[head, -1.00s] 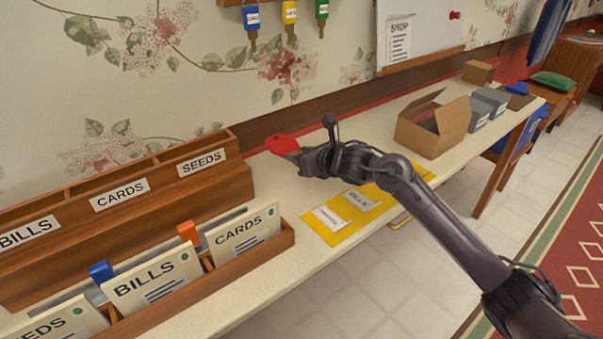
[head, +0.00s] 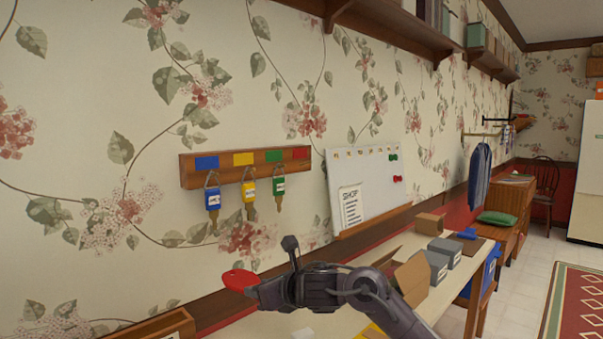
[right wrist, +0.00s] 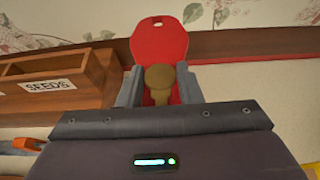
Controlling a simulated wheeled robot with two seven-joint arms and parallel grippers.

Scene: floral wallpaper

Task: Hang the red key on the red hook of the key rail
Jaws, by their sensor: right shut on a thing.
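The red key (head: 239,280) has a red head and a brass shaft; it also shows in the right wrist view (right wrist: 159,45). My right gripper (head: 258,290) is shut on it and holds it near the wall, below the key rail (head: 190,172). In the right wrist view the grey fingers (right wrist: 158,90) lie on both sides of the key. The wooden rail carries blue, yellow, green and red patches. Blue, yellow and green keys hang under their matching patches. The red patch (head: 301,153) at the right end has no key under it. My left gripper is not in view.
A whiteboard (head: 378,178) with a paper note is on the wall right of the rail. A cardboard box (head: 411,276) and grey boxes (head: 437,262) stand on the table. A wooden shelf (head: 400,27) runs above. The wall between key and rail is clear.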

